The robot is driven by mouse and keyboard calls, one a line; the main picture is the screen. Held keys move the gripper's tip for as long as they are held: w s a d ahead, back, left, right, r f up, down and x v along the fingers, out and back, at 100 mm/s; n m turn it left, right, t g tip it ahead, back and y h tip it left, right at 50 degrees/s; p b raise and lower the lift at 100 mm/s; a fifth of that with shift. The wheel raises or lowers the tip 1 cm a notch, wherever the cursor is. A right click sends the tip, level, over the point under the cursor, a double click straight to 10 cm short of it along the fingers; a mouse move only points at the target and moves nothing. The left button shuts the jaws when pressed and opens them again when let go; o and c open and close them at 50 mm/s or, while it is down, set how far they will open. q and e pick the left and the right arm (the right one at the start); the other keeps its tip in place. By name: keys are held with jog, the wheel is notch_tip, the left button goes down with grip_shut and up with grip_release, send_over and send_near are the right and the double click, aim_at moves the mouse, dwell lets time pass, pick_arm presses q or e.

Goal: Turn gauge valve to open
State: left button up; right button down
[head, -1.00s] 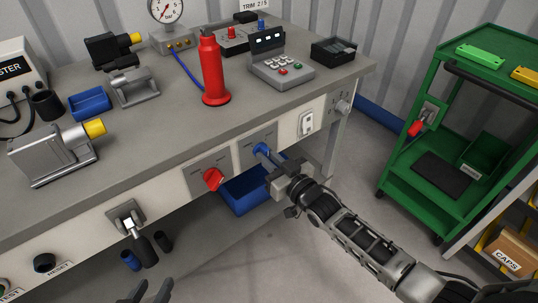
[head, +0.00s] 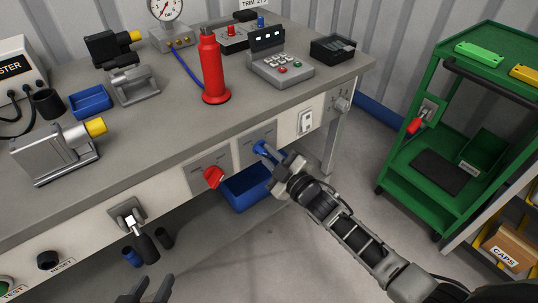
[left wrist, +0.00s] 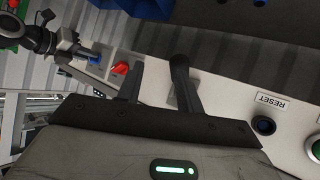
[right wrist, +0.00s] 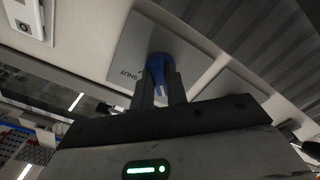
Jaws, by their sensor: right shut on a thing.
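The blue valve handle (head: 262,149) sits on a grey plate on the bench's front panel, right of the red valve knob (head: 214,177). My right gripper (head: 271,156) is shut on the blue handle. In the right wrist view the blue handle (right wrist: 157,68) stands between the fingers (right wrist: 160,88), and the plate beside it reads SHUT (right wrist: 131,76). The fingers hide part of the handle. My left gripper (head: 145,288) is open and empty, low at the front, apart from the panel. Its parted fingers show in the left wrist view (left wrist: 158,85).
A black lever switch (head: 143,243) and a RESET button (head: 48,260) are on the panel at left. A blue bin (head: 246,190) is below the valves. A gauge (head: 166,9) and a red bottle (head: 213,75) stand on the bench. A green cart (head: 420,190) stands right.

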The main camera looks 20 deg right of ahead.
jog(key=shift+n, duration=0.4)
jog(key=c, duration=1.4)
grip_release()
jog(key=shift+s, duration=0.1)
pick_arm(q)
jog(key=shift+r+p, duration=0.1)
jog(key=shift+p, duration=0.45)
pick_arm(e)
jog(key=v, duration=1.6)
pick_arm(q)
jog(key=shift+r, duration=0.25)
jog(key=p, duration=0.2)
jog(key=r+p, duration=0.1)
jog(key=p, duration=0.1)
jog(key=shift+a+r+g, duration=0.2)
jog(key=shift+a+g, duration=0.05)
jog(key=shift+g, duration=0.05)
pick_arm(e)
jog(key=s+a+r+m+g+h, duration=0.1)
jog(key=s+a+m+g+h, duration=0.1)
jog(key=s+a+m+g, duration=0.4)
jog(key=s+a+m, duration=0.1)
jog(key=s+m, duration=0.2)
jog(key=m, duration=0.2)
jog(key=shift+a+r+h, duration=0.35)
jog(key=shift+a+h, duration=0.05)
